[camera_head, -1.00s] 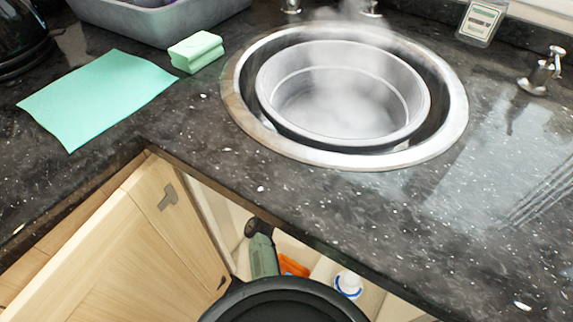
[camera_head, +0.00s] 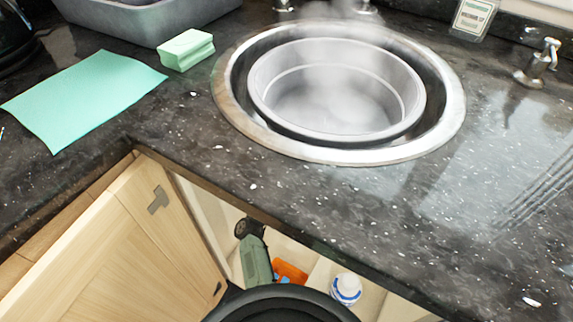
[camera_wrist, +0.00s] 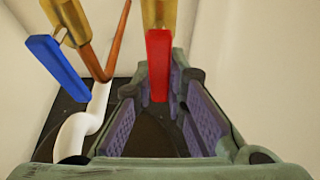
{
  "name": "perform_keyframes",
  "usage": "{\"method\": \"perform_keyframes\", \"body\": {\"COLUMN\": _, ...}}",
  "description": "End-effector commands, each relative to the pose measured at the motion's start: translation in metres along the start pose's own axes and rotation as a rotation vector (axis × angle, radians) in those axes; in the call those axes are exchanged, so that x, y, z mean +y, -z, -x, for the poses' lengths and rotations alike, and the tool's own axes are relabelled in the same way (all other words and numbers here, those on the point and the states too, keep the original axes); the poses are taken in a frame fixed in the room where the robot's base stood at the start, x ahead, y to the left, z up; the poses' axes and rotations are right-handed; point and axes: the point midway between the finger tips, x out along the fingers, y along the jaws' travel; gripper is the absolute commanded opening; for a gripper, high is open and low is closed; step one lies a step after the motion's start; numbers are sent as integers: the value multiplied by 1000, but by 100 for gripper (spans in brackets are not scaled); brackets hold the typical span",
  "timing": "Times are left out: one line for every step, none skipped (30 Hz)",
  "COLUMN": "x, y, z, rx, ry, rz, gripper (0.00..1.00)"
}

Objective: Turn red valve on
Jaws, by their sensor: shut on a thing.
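The red valve (camera_wrist: 158,65) is a flat red lever below a brass fitting, in the upper middle of the wrist view. It hangs down between the purple-padded green fingers of my gripper (camera_wrist: 162,72). My gripper is shut on the red lever, with the fingertips at its sides; the exact contact is partly hidden. A blue valve lever (camera_wrist: 57,68) slants on another brass fitting to the left, outside the fingers. The valves do not show in the head view.
A copper pipe (camera_wrist: 105,50) and a white curved pipe (camera_wrist: 82,128) lie left of my gripper. Above, the granite counter (camera_head: 190,130) holds a steaming sink basin (camera_head: 335,85). A cabinet door (camera_head: 150,225) stands open; a white-and-blue container (camera_head: 345,288) is inside.

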Motion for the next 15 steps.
{"method": "perform_keyframes", "body": {"x": 1, "y": 0, "z": 1, "rx": 0, "ry": -1, "rz": -2, "gripper": 0}}
{"method": "perform_keyframes", "body": {"x": 1, "y": 0, "z": 1, "rx": 0, "ry": -2, "rz": -2, "gripper": 0}}
{"method": "perform_keyframes", "body": {"x": 1, "y": 0, "z": 1, "rx": 0, "ry": -2, "rz": -2, "gripper": 0}}
{"method": "perform_keyframes", "body": {"x": 1, "y": 0, "z": 1, "rx": 0, "ry": -2, "rz": -2, "gripper": 0}}
{"method": "perform_keyframes", "body": {"x": 1, "y": 0, "z": 1, "rx": 0, "ry": -2, "rz": -2, "gripper": 14}}
{"method": "perform_keyframes", "body": {"x": 1, "y": 0, "z": 1, "rx": 0, "ry": -2, "rz": -2, "gripper": 16}}
{"method": "perform_keyframes", "body": {"x": 1, "y": 0, "z": 1, "rx": 0, "ry": -2, "rz": -2, "gripper": 18}}
{"method": "perform_keyframes", "body": {"x": 1, "y": 0, "z": 1, "rx": 0, "ry": -2, "rz": -1, "gripper": 20}}
{"method": "perform_keyframes", "body": {"x": 1, "y": 0, "z": 0, "rx": 0, "ry": -2, "rz": -1, "gripper": 23}}
{"method": "perform_keyframes", "body": {"x": 1, "y": 0, "z": 0, "rx": 0, "ry": -2, "rz": -1, "gripper": 25}}
{"method": "perform_keyframes", "body": {"x": 1, "y": 0, "z": 0, "rx": 0, "ry": -2, "rz": -1, "gripper": 27}}
{"method": "perform_keyframes", "body": {"x": 1, "y": 0, "z": 0, "rx": 0, "ry": -2, "rz": -1, "gripper": 30}}
{"method": "perform_keyframes", "body": {"x": 1, "y": 0, "z": 0, "rx": 0, "ry": -2, "rz": -1, "gripper": 32}}
{"method": "perform_keyframes", "body": {"x": 1, "y": 0, "z": 0, "rx": 0, "ry": -2, "rz": 0, "gripper": 33}}
{"method": "perform_keyframes", "body": {"x": 1, "y": 0, "z": 0, "rx": 0, "ry": -1, "rz": 0, "gripper": 33}}
